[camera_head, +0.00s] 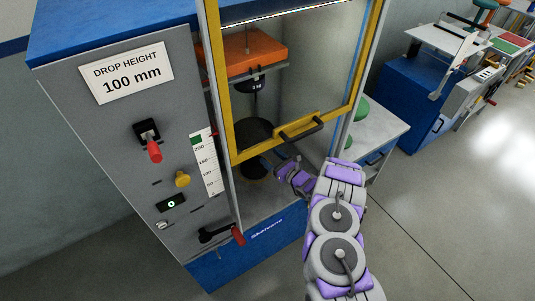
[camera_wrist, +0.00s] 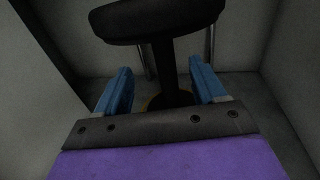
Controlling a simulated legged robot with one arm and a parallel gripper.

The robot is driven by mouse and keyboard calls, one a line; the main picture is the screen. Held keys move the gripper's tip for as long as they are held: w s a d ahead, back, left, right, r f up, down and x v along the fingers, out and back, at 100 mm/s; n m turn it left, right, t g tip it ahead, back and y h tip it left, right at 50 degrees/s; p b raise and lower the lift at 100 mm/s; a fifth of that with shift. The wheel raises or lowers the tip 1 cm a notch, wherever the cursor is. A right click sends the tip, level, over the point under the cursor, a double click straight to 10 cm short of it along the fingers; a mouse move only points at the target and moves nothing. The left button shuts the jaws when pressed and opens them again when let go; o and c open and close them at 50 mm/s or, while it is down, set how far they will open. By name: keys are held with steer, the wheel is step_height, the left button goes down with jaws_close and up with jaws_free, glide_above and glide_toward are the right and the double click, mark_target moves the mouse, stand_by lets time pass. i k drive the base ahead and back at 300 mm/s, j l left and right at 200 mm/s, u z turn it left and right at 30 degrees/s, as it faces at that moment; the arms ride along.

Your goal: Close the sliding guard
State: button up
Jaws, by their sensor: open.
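The sliding guard (camera_head: 298,70) is a clear panel in a yellow frame on the front of the test machine. It stands raised, with an open gap below its yellow bottom bar (camera_head: 262,146). My gripper (camera_head: 266,163) is below the bar, at the opening, apart from the handle as far as I can tell. In the wrist view my gripper (camera_wrist: 160,75) has its two blue fingers spread, with nothing clamped. A dark rounded pad on a post (camera_wrist: 158,22) shows beyond them; the guard is not recognisable there.
Inside the machine are an orange block (camera_head: 250,55) and a black round pad (camera_head: 258,134). The grey control panel (camera_head: 120,120) at left carries a red-handled lever (camera_head: 153,150) and a lower red-tipped crank (camera_head: 238,236). A side bench (camera_head: 375,130) stands at right. Open floor (camera_head: 440,220) lies right.

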mark_target(295, 130)
steer(key=k+l, duration=0.45)
steer(key=l, duration=0.3)
steer(key=k+l, duration=0.25)
steer(key=l, duration=0.1)
